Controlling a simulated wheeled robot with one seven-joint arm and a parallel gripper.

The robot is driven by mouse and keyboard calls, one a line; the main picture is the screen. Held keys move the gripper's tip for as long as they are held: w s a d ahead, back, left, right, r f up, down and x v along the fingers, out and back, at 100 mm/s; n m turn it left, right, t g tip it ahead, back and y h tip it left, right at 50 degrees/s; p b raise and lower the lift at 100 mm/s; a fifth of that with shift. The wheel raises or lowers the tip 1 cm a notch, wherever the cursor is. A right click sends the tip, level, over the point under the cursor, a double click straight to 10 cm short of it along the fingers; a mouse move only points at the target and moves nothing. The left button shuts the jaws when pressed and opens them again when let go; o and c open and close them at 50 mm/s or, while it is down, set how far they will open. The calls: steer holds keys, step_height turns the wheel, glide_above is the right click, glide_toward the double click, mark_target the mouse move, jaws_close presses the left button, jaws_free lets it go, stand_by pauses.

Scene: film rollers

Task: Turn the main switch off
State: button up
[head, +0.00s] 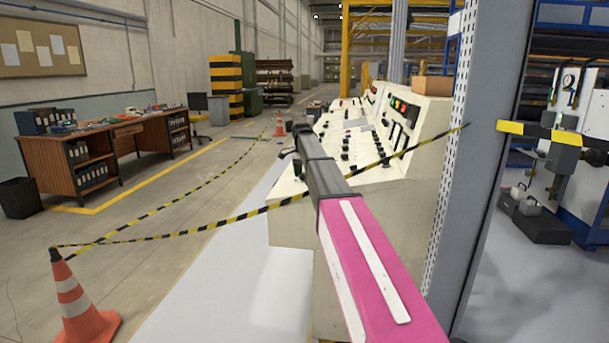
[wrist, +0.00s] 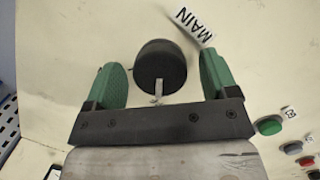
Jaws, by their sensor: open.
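In the wrist view, the main switch is a round black knob (wrist: 160,60) on a cream panel. A small pale pointer (wrist: 157,90) sticks out from its lower edge, towards my gripper's palm. My gripper (wrist: 159,68) is open, with one green finger on each side of the knob. A gap shows between the knob and each finger; contact is not visible. In the head view, my arm hides the switch.
Green, red and dark buttons (wrist: 271,126) line the panel right of my gripper in the wrist view. The cream control console (head: 425,145) stands beyond my arm.

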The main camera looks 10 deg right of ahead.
steer(key=shift+r, duration=0.1)
step_height(320, 180, up, 10)
steer(key=w, duration=0.2)
steer(key=shift+a+r, duration=0.2)
steer(key=shift+r, duration=0.05)
